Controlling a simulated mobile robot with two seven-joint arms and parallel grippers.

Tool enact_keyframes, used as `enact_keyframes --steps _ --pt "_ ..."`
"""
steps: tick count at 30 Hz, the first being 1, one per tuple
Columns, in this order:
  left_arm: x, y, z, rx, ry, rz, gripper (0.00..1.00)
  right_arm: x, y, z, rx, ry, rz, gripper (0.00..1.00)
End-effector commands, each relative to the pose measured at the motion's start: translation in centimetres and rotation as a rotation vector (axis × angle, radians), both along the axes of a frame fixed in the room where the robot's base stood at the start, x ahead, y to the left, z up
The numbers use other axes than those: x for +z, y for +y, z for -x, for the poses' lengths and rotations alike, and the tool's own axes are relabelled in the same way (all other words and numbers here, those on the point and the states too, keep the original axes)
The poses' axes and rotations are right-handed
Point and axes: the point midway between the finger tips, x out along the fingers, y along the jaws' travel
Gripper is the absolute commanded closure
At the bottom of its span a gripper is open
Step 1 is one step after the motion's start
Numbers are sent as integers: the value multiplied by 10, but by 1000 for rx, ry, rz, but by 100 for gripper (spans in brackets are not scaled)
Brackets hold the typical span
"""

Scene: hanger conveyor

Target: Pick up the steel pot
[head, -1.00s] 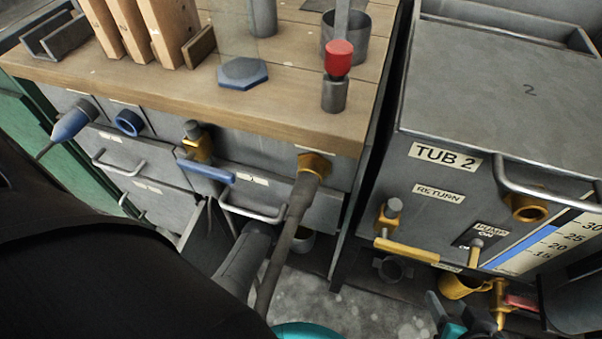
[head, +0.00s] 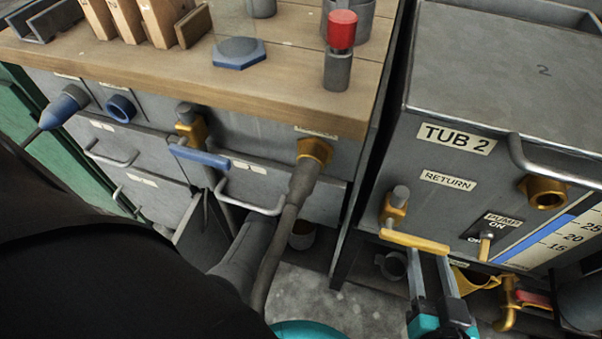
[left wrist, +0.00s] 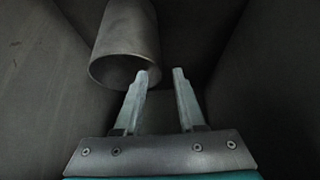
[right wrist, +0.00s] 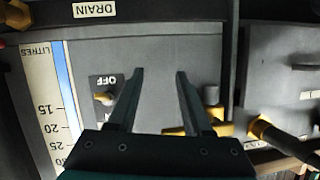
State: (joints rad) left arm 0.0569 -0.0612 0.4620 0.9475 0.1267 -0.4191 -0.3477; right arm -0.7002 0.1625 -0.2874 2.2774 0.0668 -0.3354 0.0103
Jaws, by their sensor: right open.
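A small grey metal pot (head: 391,265) shows in the head view, in shadow low under the front of Tub 2; it looks like the steel pot, though another grey metal can (head: 362,22) stands on the bench top. My right gripper (head: 428,256) is open and empty, its fingertips just right of the small pot and below the yellow valve handle. In the right wrist view my right gripper (right wrist: 160,72) has the tub's front panel beyond its fingers. My left gripper (left wrist: 160,72) is open and empty, with a grey cylinder (left wrist: 125,40) close beyond its left finger.
Some grey floor (head: 345,312) is clear.

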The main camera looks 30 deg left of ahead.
Motion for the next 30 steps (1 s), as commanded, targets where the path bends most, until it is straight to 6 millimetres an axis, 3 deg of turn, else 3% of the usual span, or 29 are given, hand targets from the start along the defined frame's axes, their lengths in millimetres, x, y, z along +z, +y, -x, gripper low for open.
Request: enact_keyframes --steps 12,23,30 --pt "-12 2 -7 0 0 0 61 12 14 7 -4 -180 -119 50" --pt "-13 2 -8 0 0 0 61 17 15 9 -6 -210 -138 50" --pt "-13 2 -9 0 -1 0 85 17 15 9 -6 -210 -138 50"
